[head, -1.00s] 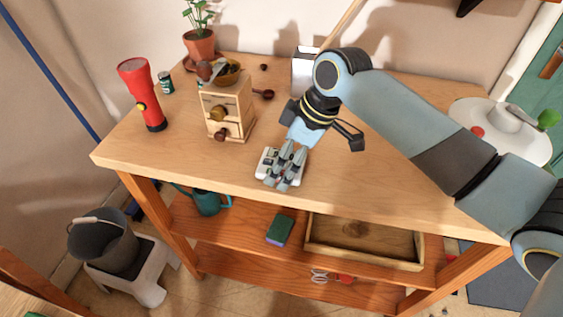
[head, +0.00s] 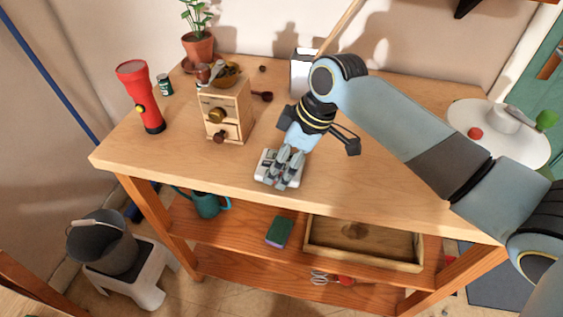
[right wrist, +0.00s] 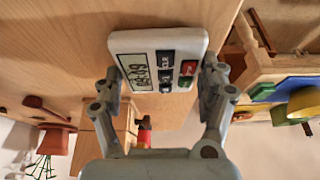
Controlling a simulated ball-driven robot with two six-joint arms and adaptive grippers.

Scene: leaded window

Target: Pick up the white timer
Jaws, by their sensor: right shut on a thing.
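The white timer (head: 265,169) is near the front edge of the wooden table, partly hidden by my right gripper in the head view. In the right wrist view the timer (right wrist: 150,40) shows its grey display and several dark, red and green buttons. My right gripper (head: 284,178) is shut on the timer. In the right wrist view its fingers (right wrist: 160,85) press on two opposite sides of the timer. Whether the timer touches the tabletop is hard to tell. My left gripper is not in view.
A wooden coffee grinder (head: 226,110) and a red flashlight (head: 143,98) stand left of the gripper on the tabletop (head: 370,190). A potted plant (head: 198,45) is behind them. A shelf with a green-and-purple sponge (head: 279,231) and a wooden tray (head: 310,250) is below.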

